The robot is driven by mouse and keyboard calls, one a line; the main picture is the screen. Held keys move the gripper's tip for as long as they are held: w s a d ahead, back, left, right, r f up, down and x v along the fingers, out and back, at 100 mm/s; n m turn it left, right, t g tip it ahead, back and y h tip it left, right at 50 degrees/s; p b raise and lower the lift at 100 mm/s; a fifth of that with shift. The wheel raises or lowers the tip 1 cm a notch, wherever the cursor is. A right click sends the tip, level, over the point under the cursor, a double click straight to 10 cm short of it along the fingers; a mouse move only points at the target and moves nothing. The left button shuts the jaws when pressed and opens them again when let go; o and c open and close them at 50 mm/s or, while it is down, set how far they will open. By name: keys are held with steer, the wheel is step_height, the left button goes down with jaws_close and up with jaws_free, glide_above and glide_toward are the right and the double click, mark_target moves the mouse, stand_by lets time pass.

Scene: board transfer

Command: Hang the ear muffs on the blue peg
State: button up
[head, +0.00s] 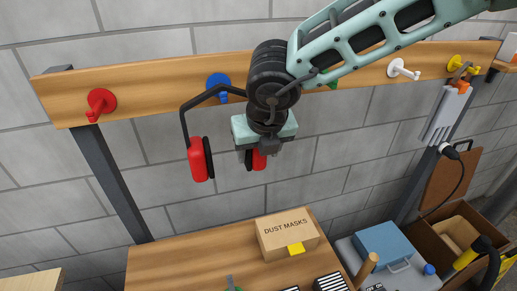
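The ear muffs have a black headband (187,121) and two red cups; the left cup (201,160) shows clearly. The right cup is partly hidden behind my gripper (262,148). The headband hangs upright with its top crossing in front of the lower part of the blue peg (218,83) in the picture. I cannot tell whether it rests on the peg or is only in front of it. My gripper points down at the right side of the ear muffs. My wrist hides the right part of the headband, and I cannot see whether the fingers grip it.
The wooden board (150,93) also bears a red peg (101,102), a white peg (401,69) and a yellow peg (457,62) with something hanging; a green one is mostly behind my arm. Below, a workbench (170,266) holds a dust masks box (286,236). A blue case (383,246) stands to its right.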

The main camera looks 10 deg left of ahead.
steer(key=b+v, duration=0.1)
steer(key=v, duration=1.6)
steer(key=w+a+f+n+t+y+b, duration=0.1)
steer(key=w+a+n+t+y+b, duration=0.25)
steer(key=n, duration=0.75)
steer(key=s+d+f+n+g, duration=0.2)
steer(key=s+d+f+n, duration=0.15)
steer(key=n, duration=0.35)
steer(key=s+d+f+n+g+b, duration=0.1)
steer(key=s+d+f+n, duration=0.1)
steer(key=s+f+n, duration=0.35)
steer(key=s+d+f+n+g, duration=0.2)
steer(key=s+f+n, duration=0.15)
steer(key=n, duration=0.35)
steer(key=s+d+f+n+g+h, duration=0.1)
steer(key=s+d+f+n+h, duration=0.1)
steer(key=d, duration=0.5)
steer(key=s+d+f+n+g+h+b, duration=0.1)
steer(key=s+d+f+n+h, duration=0.2)
steer(key=s+d+f+n, duration=0.2)
steer(key=d+n, duration=0.1)
steer(key=d, duration=0.2)
steer(key=shift+s+f, duration=0.15)
steer(key=shift+f, duration=0.15)
steer(key=shift+g, duration=0.25)
